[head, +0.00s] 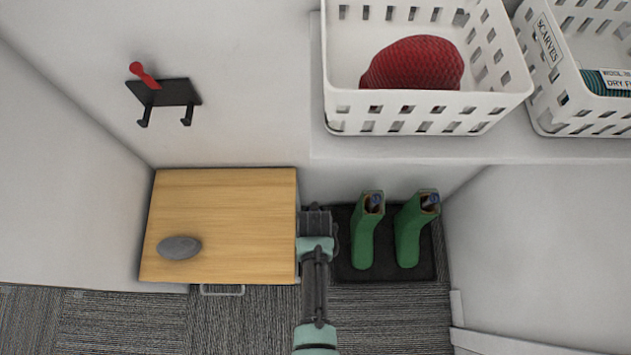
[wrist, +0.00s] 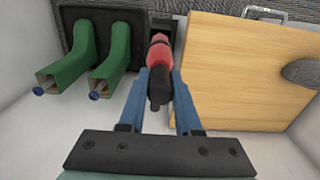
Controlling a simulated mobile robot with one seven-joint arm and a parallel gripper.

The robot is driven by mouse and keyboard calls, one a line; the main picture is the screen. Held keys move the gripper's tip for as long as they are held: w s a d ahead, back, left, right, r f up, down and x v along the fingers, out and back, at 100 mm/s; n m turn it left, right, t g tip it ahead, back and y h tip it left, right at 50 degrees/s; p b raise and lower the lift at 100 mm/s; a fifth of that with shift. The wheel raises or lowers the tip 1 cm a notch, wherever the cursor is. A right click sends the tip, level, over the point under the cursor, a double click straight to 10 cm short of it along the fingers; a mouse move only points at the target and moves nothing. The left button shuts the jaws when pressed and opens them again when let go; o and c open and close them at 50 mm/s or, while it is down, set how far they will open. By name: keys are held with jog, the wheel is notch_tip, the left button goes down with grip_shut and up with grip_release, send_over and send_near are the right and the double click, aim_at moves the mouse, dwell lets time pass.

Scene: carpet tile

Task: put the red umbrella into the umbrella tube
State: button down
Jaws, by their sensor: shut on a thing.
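My gripper (head: 316,215) is low between the wooden cabinet and the boot tray. In the wrist view its two blue fingers (wrist: 160,76) are shut on the red umbrella (wrist: 159,58), near its dark handle end. The handle end faces the wrist camera, and the red part points away from it. The umbrella tube (wrist: 165,24) looks like a dark, square-sided holder just beyond the umbrella's far end. I cannot tell whether that end is inside it. In the head view my gripper and arm hide the umbrella and most of the tube.
The wooden cabinet top (head: 225,215) bears a grey stone-like object (head: 179,248). Green boots (head: 367,235) stand on a dark tray (head: 345,262). White baskets (head: 430,112) sit on a shelf above. A hook rack (head: 165,92) with a red item (head: 143,75) is on the wall.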

notch_tip(320, 180, down, 13)
jog(key=b, duration=1)
jog(key=shift+b, duration=0.3)
dwell(0.8)
dwell(0.3)
jog(key=c, duration=0.5)
grip_release()
